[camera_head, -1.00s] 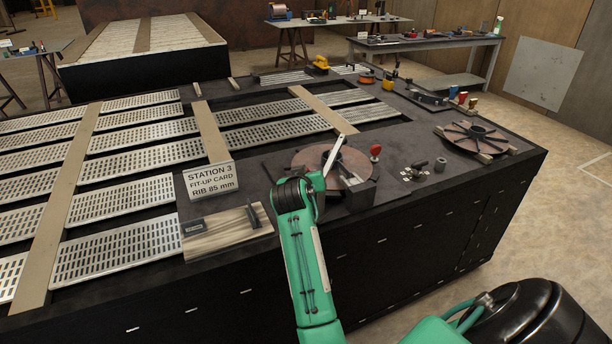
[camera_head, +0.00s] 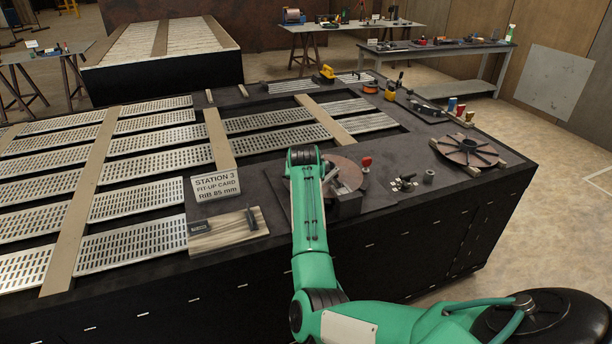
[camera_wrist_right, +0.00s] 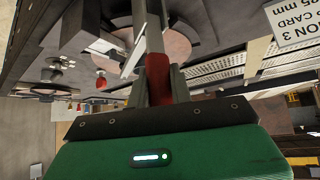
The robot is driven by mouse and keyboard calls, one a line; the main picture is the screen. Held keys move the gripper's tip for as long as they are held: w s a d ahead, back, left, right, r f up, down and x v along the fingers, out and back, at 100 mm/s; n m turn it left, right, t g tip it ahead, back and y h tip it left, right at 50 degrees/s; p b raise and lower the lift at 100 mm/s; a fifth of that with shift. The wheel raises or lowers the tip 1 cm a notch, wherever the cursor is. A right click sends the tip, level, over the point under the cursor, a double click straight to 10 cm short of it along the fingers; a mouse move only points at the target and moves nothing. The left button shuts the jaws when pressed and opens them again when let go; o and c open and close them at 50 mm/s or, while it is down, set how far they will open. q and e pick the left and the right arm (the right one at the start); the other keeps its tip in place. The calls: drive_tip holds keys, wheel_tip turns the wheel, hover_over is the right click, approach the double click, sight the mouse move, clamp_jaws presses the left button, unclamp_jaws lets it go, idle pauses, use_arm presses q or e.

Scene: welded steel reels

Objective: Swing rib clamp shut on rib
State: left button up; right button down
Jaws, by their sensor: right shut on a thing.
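A rust-brown reel disc (camera_head: 350,174) lies on the table's near right part, partly hidden behind my right arm. It also shows in the right wrist view (camera_wrist_right: 177,45). My right gripper (camera_wrist_right: 158,82) is shut on a red handle (camera_wrist_right: 158,72) on a grey steel bar, which I take for the rib clamp. In the head view my arm hides this gripper. A pale narrow bar (camera_wrist_right: 133,58) stands beside the handle in the wrist view; I cannot tell whether it is the rib or touches the clamp. My left gripper is out of view.
A red knob (camera_head: 366,161) stands just right of the disc. Small dark parts (camera_head: 403,183) and a second disc (camera_head: 465,151) lie further right. The Station 3 card (camera_head: 218,187) and a wooden board (camera_head: 227,228) are to the left. Slatted panels cover the left table.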

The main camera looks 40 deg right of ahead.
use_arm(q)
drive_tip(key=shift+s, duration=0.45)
use_arm(e)
drive_tip(key=c, duration=1.4)
unclamp_jaws()
drive_tip(key=shift+o, duration=0.7)
drive_tip(key=shift+w+d+f, duration=0.1)
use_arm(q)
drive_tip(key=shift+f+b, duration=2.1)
use_arm(e)
drive_tip(key=v, duration=1.3)
drive_tip(key=shift+r, duration=0.4)
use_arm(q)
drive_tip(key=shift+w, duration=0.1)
